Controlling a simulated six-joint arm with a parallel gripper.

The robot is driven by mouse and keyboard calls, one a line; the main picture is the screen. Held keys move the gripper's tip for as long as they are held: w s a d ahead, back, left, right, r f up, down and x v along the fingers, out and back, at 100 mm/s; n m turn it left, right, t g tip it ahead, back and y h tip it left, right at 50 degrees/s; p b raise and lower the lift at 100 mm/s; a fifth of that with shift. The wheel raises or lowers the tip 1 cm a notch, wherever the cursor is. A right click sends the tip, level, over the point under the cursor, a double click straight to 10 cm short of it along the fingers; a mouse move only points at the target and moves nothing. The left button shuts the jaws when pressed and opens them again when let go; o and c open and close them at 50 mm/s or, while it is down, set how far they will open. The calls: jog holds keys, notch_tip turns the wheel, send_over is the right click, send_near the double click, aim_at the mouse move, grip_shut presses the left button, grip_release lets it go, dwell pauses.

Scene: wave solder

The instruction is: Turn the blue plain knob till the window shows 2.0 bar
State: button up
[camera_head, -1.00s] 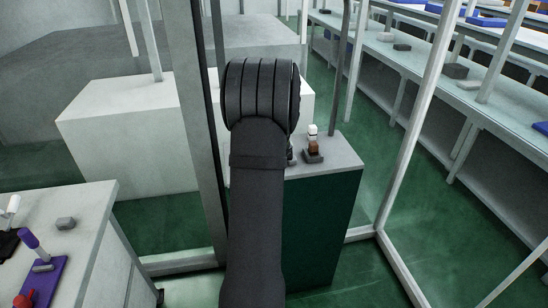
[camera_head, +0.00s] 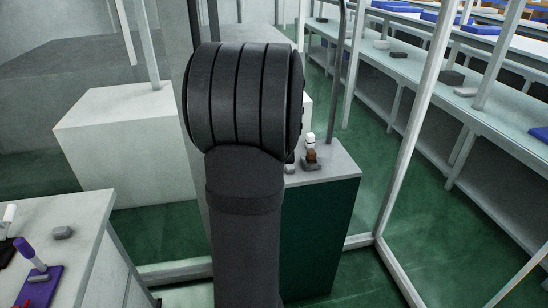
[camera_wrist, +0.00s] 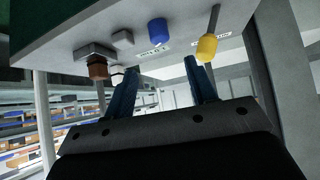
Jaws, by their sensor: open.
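The blue plain knob (camera_wrist: 157,30) shows in the wrist view at the upper middle, on a pale grey surface that appears upside down. My gripper (camera_wrist: 160,66) is open and empty, its two blue fingers apart. The knob lies between the finger directions in the picture but beyond the tips, and no contact shows. A white label (camera_wrist: 153,51) beside the knob has dark print too small to read. I cannot make out a window reading. In the head view my arm hides the gripper and the blue knob.
A yellow knob on a lever (camera_wrist: 207,47) stands close to the right finger in the wrist view. A white knob (camera_wrist: 117,71) and a brown knob (camera_wrist: 97,69) are near the left finger. A grey post (camera_wrist: 270,60) rises at right. Frame posts surround the cabinet (camera_head: 320,235).

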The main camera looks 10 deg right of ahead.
jog(key=shift+v, duration=2.95)
jog(key=shift+s+f+t, duration=1.4)
jog(key=shift+f+t, duration=0.9)
jog(key=shift+f, duration=1.05)
jog(key=shift+h, duration=0.4)
jog(key=x, duration=1.6)
jog(key=shift+w+a+f, duration=0.15)
jog(key=shift+w+a, duration=0.05)
jog(key=shift+a, duration=0.1)
jog(key=c, duration=1)
